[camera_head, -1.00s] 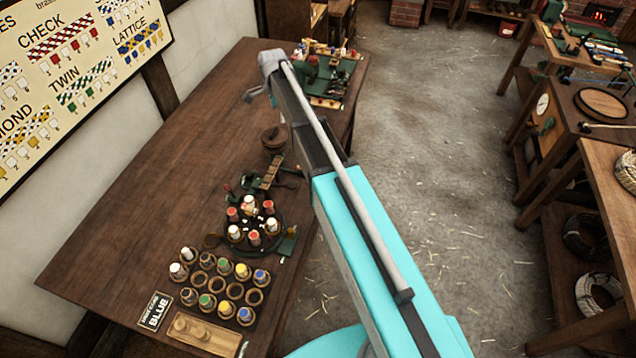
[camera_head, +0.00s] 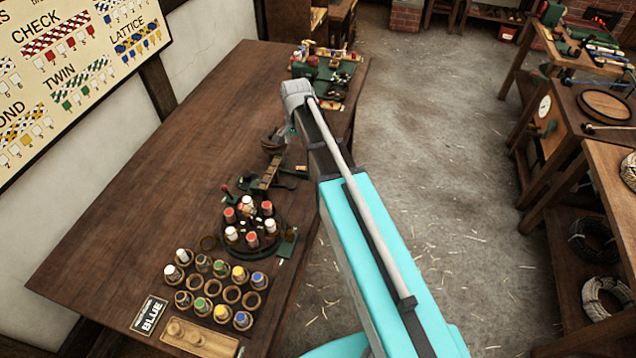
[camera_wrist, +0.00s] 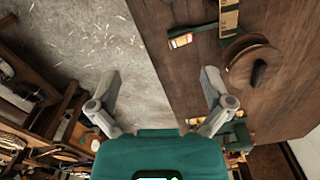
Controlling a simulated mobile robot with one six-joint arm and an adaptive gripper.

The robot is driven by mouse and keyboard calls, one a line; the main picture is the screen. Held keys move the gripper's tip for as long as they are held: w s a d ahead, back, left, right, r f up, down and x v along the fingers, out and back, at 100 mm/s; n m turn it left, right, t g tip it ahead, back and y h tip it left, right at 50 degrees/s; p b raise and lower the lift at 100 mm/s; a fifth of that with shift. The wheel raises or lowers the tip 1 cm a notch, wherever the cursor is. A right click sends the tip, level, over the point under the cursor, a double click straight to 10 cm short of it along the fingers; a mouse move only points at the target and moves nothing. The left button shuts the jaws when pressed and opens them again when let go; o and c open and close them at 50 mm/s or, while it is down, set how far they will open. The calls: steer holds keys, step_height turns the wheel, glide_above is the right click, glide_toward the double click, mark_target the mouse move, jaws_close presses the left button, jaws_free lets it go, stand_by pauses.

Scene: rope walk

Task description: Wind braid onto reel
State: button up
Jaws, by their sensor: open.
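A round brown wooden reel (camera_head: 272,142) stands on the bench beyond the braiding head, partly beside my arm. In the wrist view the reel (camera_wrist: 247,62) is at the right, with a dark knob or hub on its face. The braiding head (camera_head: 252,226) carries several red and white bobbins. A wooden strip (camera_head: 267,174) lies between it and the reel; no braid can be made out clearly. My gripper (camera_wrist: 158,74) is open and empty, its fingers spread over the bench edge, left of the reel and apart from it. In the head view my arm mostly hides it.
A bobbin rack (camera_head: 212,291) with coloured bobbins and a card reading BLUE (camera_head: 149,315) are at the bench's near end. A green machine (camera_head: 327,75) stands at the far end. The bench's left side (camera_head: 150,180) is bare. Shelves with coils (camera_head: 605,297) line the right.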

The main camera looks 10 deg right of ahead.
steer(key=s+d+f+n+b, duration=0.1)
steer(key=s+f+n, duration=0.1)
steer(key=s, duration=0.4)
steer(key=s+d+f+n+b, duration=0.1)
steer(key=s+d+n+b, duration=0.1)
steer(key=s+n, duration=0.2)
steer(key=shift+s+f, duration=0.35)
steer(key=shift+s, duration=0.75)
steer(key=shift+s+d+n, duration=0.25)
steer(key=shift+s+n, duration=0.45)
steer(key=shift+s, duration=0.75)
steer(key=shift+s+d+n, duration=0.2)
steer(key=shift+s+n, duration=0.5)
steer(key=shift+s, duration=0.7)
